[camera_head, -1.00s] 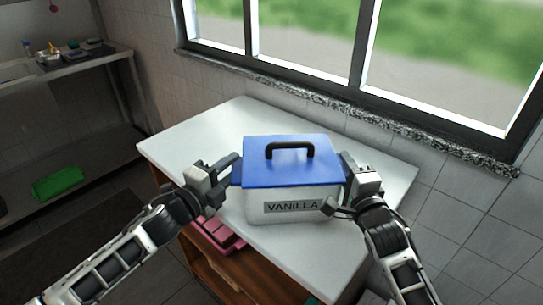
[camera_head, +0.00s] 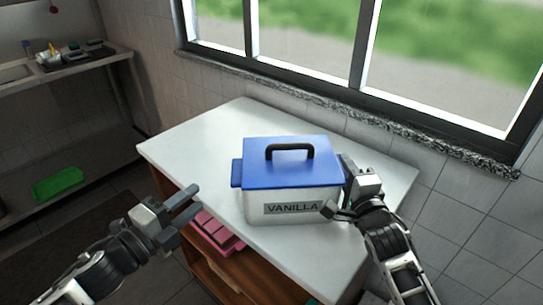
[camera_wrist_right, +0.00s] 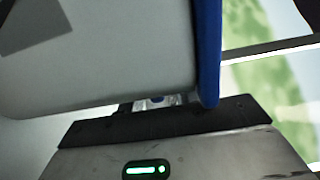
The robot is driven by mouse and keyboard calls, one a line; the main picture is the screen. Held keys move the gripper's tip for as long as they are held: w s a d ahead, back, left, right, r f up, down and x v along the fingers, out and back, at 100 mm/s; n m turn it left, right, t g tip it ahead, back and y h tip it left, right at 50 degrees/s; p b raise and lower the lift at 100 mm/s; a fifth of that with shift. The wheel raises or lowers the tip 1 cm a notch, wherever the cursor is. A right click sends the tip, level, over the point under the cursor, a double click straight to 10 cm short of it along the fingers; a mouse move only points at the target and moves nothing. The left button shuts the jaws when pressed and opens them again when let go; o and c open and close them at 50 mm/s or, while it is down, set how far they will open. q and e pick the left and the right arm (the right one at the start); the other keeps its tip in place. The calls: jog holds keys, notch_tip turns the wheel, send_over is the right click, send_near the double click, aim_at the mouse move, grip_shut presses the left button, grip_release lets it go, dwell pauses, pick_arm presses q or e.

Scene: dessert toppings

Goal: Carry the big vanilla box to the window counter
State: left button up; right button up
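The big vanilla box (camera_head: 254,207) has white sides, a blue lid (camera_head: 290,172) with a black handle and a "VANILLA" label. It sits upright on the white counter top below the window. A blue tab sticks out on its left side. My left gripper (camera_head: 195,207) is open and empty, left of the box and apart from it, near the counter's front edge. My right gripper (camera_head: 341,189) is at the box's right side, its fingers spread. In the right wrist view the box wall (camera_wrist_right: 110,60) is close against the gripper (camera_wrist_right: 160,115); actual contact is unclear.
The white counter (camera_head: 200,140) has clear room left of and behind the box. Pink items (camera_head: 216,232) lie on the shelf below it. The window sill (camera_head: 300,88) runs behind. A metal sink bench (camera_head: 80,65) and a green tray (camera_head: 58,184) are at the left.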

jog(key=s, duration=0.4)
jog(key=s+d, duration=0.1)
jog(key=s, duration=0.2)
jog(key=s+d, duration=0.1)
jog(key=s, duration=0.3)
jog(key=shift+s, duration=0.3)
